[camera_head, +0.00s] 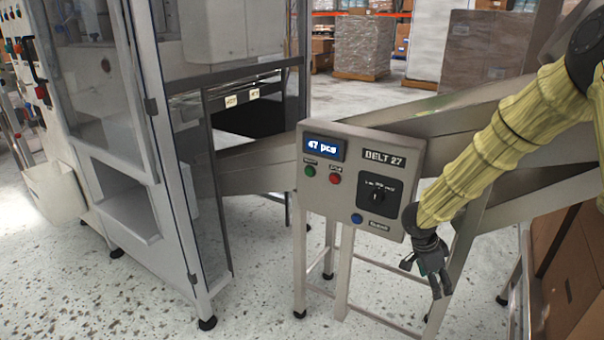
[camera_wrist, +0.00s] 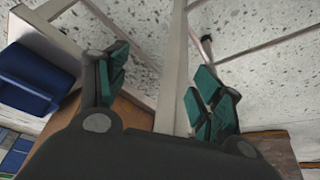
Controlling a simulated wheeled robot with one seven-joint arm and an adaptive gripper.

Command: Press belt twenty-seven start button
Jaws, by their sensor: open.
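The belt 27 control box (camera_head: 398,150) is a grey panel on metal legs, labelled "BELT 27". A green button (camera_head: 311,170) sits at its left under a display (camera_head: 324,147) reading "47 pcs". A red button (camera_head: 335,179) is to the right of the green one. The small labels above them are too blurred to read surely. My gripper (camera_head: 437,283) hangs in front of and below the panel's lower right corner, pointing down. In the wrist view my gripper (camera_wrist: 160,82) has its teal-padded fingers apart, with nothing between them. The buttons are not in the wrist view.
The panel also carries a black rotary switch (camera_head: 377,196) and a blue button (camera_head: 357,218). A glass-doored machine (camera_head: 95,110) stands left. An inclined conveyor (camera_head: 475,105) runs behind the panel. Cardboard boxes (camera_head: 570,265) are at right. Speckled floor (camera_head: 260,290) in front is clear.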

